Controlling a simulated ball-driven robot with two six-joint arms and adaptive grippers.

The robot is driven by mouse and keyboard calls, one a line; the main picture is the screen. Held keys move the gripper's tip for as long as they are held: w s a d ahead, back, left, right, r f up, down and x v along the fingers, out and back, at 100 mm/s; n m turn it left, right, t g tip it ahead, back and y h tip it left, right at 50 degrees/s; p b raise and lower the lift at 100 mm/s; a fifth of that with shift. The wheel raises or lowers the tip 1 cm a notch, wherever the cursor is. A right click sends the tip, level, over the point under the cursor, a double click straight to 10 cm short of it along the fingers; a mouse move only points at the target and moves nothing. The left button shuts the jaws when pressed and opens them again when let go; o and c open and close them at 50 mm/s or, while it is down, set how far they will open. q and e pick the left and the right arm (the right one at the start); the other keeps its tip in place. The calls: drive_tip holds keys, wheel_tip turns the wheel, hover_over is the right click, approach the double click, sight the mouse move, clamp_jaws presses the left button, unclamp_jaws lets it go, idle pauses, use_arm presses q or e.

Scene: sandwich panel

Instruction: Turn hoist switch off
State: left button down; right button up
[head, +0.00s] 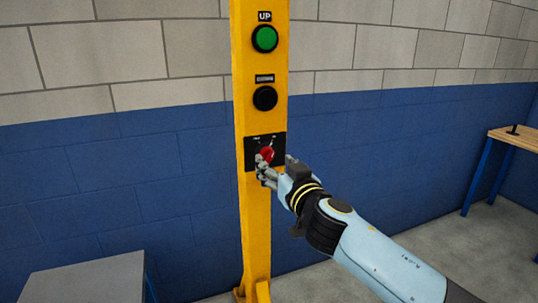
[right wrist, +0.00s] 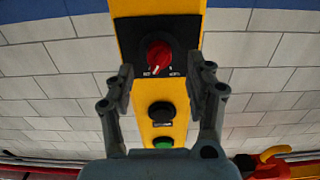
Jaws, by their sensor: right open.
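The hoist switch is a red rotary knob (head: 266,154) on a black plate (head: 250,154), low on a yellow post (head: 257,217). In the right wrist view the red knob (right wrist: 158,54) sits above and beyond the fingertips, with a small white mark near its lower edge. My right gripper (head: 268,172) is at the plate, just below and in front of the knob. In the right wrist view its two fingers (right wrist: 160,80) are spread apart with nothing between them. Whether a finger touches the knob is unclear. The lettering on the plate is too small to read. My left gripper is out of view.
Above the switch on the post are a green UP button (head: 265,39) and a black button (head: 265,98). A blue and grey block wall (head: 150,170) stands behind. A grey-topped table (head: 85,280) is at lower left, and a wooden-topped bench (head: 515,138) at right.

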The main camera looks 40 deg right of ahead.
sight(271, 158)
drive_tip(key=x, duration=0.4)
drive_tip(key=shift+d, duration=0.1)
drive_tip(key=shift+c, duration=0.8)
clamp_jaws()
